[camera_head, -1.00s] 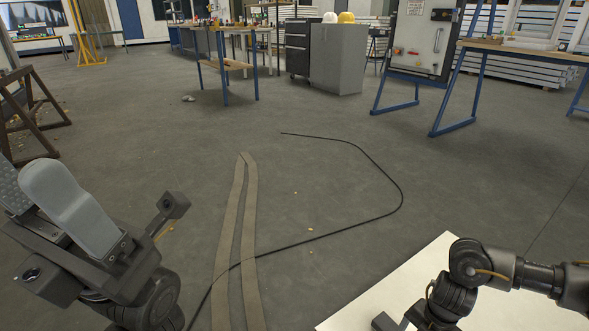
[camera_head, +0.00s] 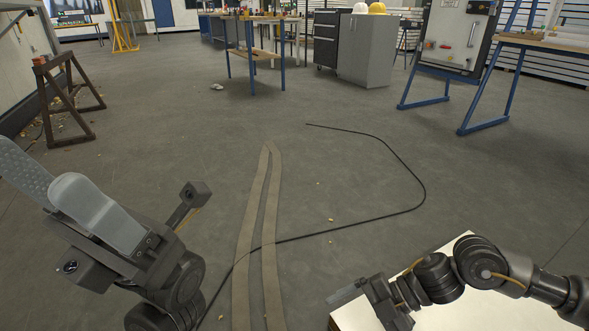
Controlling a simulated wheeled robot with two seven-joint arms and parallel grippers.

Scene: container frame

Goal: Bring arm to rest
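My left gripper (camera_head: 62,190) is at the left edge, pointing up and to the left. Its two grey fingers stand apart, one with a textured face and one smooth, with nothing seen between them. My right gripper (camera_head: 347,291) is low in the picture, pointing left at the edge of a white tabletop (camera_head: 455,318). Only a pale finger shows side-on, so its opening is hidden. My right arm reaches in from the right across this tabletop.
A black cable (camera_head: 345,232) and a brown strap (camera_head: 254,215) lie on the open grey floor ahead. A wooden sawhorse (camera_head: 68,100) stands at left. Blue-legged workbenches (camera_head: 262,52) and a grey cabinet (camera_head: 365,50) stand farther back.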

